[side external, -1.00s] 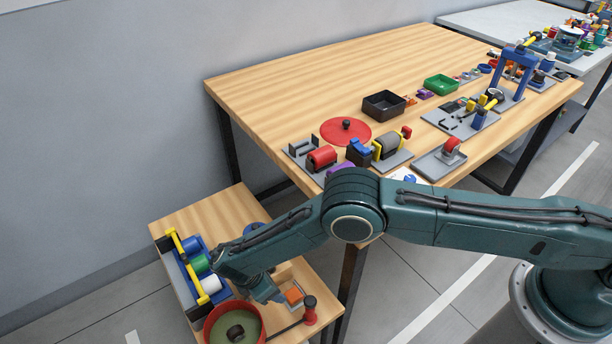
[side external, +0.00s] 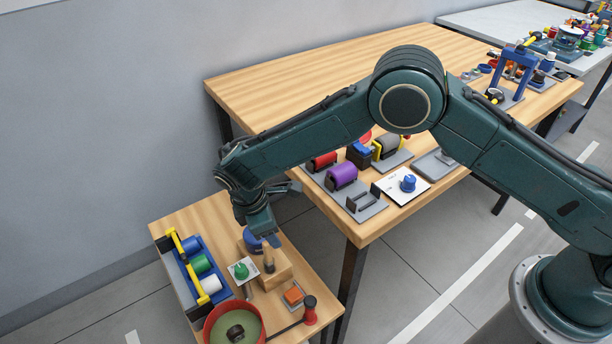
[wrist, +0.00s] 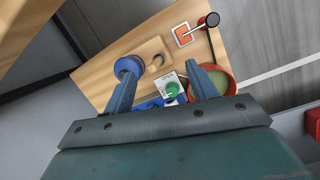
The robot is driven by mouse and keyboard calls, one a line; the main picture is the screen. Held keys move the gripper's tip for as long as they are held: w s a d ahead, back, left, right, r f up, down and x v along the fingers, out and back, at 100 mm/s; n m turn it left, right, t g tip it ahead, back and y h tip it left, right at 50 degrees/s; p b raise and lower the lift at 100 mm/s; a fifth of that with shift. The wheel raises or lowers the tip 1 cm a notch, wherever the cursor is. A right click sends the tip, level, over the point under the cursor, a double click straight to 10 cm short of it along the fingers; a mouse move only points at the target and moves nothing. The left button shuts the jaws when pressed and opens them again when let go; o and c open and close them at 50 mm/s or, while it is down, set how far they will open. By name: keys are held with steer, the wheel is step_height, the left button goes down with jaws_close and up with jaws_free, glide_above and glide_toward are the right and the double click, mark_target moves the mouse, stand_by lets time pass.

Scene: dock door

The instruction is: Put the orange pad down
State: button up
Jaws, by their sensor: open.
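The orange pad (side external: 293,294) lies on a small pale square plate (side external: 285,303) near the right edge of the low wooden table. In the wrist view the orange pad (wrist: 183,34) shows at the top, inside the plate's pale border. My gripper (side external: 264,238) is above the low table, up and to the left of the pad and clear of it. In the wrist view my gripper's (wrist: 162,78) two fingers are spread apart with nothing held between them.
Near my gripper are a wooden block (side external: 268,270) with a peg and a green knob on a white card (side external: 243,269). A red round bowl (side external: 232,317), a red-topped post (side external: 310,308) and a blue rack of rolls (side external: 195,262) stand around. The larger table (side external: 300,80) is behind.

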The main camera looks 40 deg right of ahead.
steer(key=s+d+r+m+t+y, duration=0.1)
steer(key=s+d+r+m, duration=0.1)
steer(key=d+r, duration=0.55)
steer(key=s+d+r+m, duration=0.2)
steer(key=d+r+m, duration=0.15)
steer(key=r, duration=0.65)
steer(key=s+d+r+m+t+y, duration=0.1)
steer(key=s+d+r+m, duration=0.1)
steer(key=d+r, duration=0.55)
steer(key=s+d+r+m+t+y, duration=0.1)
steer(key=s+d+r+m, duration=0.1)
steer(key=s+d+r, duration=0.3)
steer(key=s+d+r+m, duration=0.1)
steer(key=s+r+m, duration=0.15)
steer(key=s, duration=0.45)
steer(key=s+d+f+m+t, duration=0.1)
steer(key=s+d+m+t, duration=0.1)
steer(key=s, duration=0.9)
steer(key=shift+s+d+m, duration=0.15)
steer(key=shift+d+m, duration=0.25)
steer(key=shift+d, duration=0.2)
